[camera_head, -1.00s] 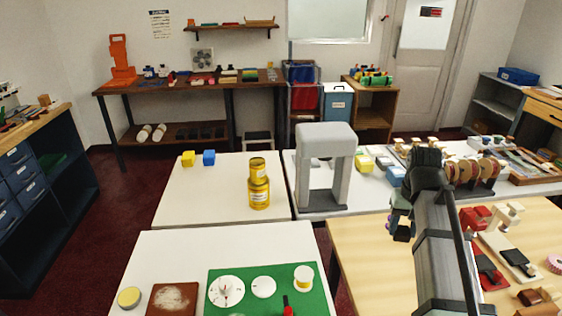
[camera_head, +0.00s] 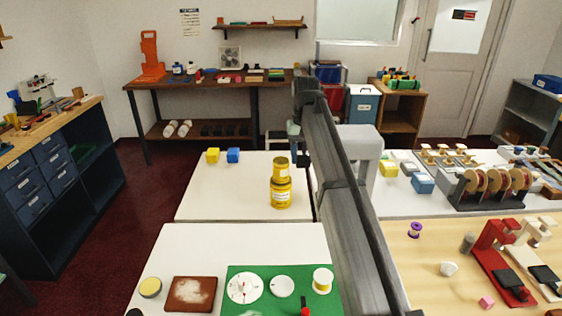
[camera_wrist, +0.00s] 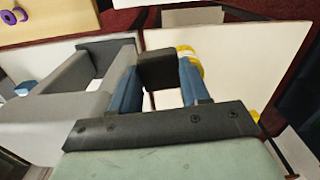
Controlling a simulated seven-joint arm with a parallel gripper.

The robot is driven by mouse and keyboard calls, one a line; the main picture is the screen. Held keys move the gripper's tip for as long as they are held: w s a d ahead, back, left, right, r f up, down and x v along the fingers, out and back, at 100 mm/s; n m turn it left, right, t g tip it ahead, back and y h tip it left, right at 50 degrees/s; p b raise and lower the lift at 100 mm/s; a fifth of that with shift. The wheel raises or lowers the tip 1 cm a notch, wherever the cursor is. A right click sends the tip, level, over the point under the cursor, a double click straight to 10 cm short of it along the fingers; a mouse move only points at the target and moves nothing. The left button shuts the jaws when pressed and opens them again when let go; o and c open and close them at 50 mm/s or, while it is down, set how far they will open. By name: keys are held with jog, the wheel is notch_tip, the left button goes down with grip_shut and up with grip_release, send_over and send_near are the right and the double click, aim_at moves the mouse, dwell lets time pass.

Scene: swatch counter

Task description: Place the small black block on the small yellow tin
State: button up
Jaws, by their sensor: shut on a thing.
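The small black block (camera_wrist: 158,69) is pinched between the two blue fingers of my gripper (camera_wrist: 160,76) in the wrist view. Two yellow tins are stacked there: a smaller upper tin (camera_head: 281,164) on a larger lower tin (camera_head: 281,194). In the wrist view a yellow tin (camera_wrist: 192,70) shows partly behind the right finger.
A grey arch (camera_head: 363,150) stands right of the tins; it fills the left of the wrist view. A low round yellow-topped thing (camera_head: 150,287) lies on the front table.

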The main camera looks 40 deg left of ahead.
notch_tip(320, 180, up, 5)
send_over(281, 160)
jog(key=shift+m, duration=0.5)
notch_tip(281, 160, down, 10)
jog(key=shift+s+r, duration=0.1)
jog(key=shift+f, duration=0.2)
jog(key=o, duration=1)
jog(key=shift+o, duration=0.2)
jog(key=shift+r, duration=0.15)
notch_tip(281, 160, up, 12)
